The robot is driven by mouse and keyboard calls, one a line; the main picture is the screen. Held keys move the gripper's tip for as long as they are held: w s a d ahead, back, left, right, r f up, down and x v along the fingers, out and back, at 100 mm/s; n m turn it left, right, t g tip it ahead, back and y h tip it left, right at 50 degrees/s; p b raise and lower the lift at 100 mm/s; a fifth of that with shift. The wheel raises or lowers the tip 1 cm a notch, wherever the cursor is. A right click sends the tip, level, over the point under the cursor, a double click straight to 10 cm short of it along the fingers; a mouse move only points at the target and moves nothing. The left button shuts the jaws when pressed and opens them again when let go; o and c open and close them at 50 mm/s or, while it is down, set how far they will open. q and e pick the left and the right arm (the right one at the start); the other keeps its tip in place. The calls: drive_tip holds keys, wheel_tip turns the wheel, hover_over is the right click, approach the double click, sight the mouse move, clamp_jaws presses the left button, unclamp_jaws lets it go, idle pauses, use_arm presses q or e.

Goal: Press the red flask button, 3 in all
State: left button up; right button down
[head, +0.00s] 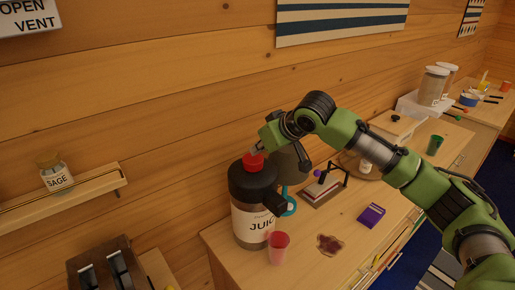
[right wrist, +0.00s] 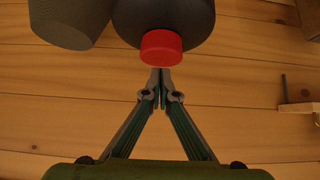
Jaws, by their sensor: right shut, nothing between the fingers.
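The juice flask (head: 246,222) stands upright on the counter, with a black top, a pale label and a dark spout at its right side. Its red button (head: 253,162) is on top; it also shows in the right wrist view (right wrist: 161,47), on the dark flask top. My right gripper (head: 257,149) is shut and empty, its tips just above the red button. In the right wrist view the closed fingertips (right wrist: 161,76) appear right beside the button's edge. I cannot tell whether they touch it. My left gripper is not in view.
A pink cup (head: 278,248) stands in front of the flask, next to a dark spill (head: 330,244). A purple box (head: 371,215) lies to the right. A lamp-like grey object (head: 290,165) stands close behind the flask. A shelf with a sage jar (head: 56,177) is at left.

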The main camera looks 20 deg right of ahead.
drive_tip(key=shift+s+d+r+b, duration=0.15)
drive_tip(key=shift+s+r+b, duration=0.25)
drive_tip(key=shift+r+b, duration=0.2)
drive_tip(key=b+v, duration=0.3)
drive_tip(key=v, duration=0.6)
drive_tip(key=shift+w, duration=0.15)
